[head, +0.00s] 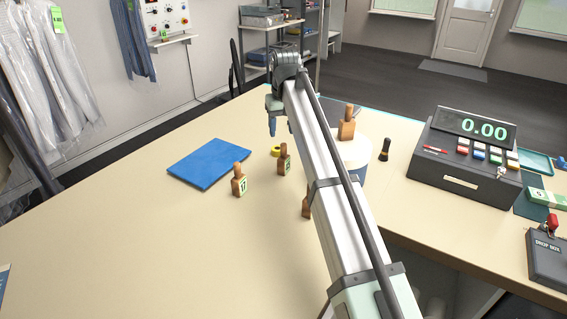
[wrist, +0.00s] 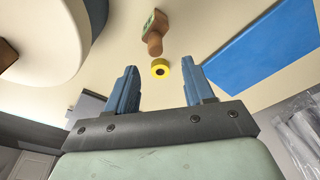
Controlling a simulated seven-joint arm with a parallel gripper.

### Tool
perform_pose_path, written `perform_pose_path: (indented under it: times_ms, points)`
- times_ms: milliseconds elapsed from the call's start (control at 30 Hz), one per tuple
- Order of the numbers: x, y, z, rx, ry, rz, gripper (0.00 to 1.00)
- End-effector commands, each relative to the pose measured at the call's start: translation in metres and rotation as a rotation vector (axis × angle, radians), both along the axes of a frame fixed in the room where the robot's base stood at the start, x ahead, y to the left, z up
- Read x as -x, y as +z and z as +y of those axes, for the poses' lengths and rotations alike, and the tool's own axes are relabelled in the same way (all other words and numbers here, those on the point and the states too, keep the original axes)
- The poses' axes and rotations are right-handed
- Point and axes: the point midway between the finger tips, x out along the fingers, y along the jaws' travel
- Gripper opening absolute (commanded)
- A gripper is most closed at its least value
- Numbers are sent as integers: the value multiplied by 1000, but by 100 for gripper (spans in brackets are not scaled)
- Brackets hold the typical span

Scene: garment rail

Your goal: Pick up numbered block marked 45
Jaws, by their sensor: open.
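Several wooden blocks with knob handles stand on the counter. One block (head: 239,182) reads 17. Another block (head: 284,161), right of it, has a green label too small to read surely; a block with a green label shows at the top of the wrist view (wrist: 154,30). A third block (head: 306,209) is mostly hidden behind my arm. A fourth (head: 347,124) stands on a round white stand (head: 354,152). I cannot tell which is marked 45. My gripper (wrist: 161,84) is open and empty, above the counter beyond the blocks in the head view.
A yellow tape roll (head: 275,152) lies beside the middle block. A blue mat (head: 209,163) lies to the left. A dark stamp (head: 385,149) and a cash register (head: 463,155) stand right. The counter's (head: 150,240) front left is clear.

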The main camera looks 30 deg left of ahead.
Motion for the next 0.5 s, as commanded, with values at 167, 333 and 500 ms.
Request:
perform_pose_path:
  times_ms: [167,333,500]
  points:
    - [-1,-16,1,-1,0,-1,53]
    - [-2,-24,0,0,-1,0,53]
    - [-3,-45,-4,0,-1,0,53]
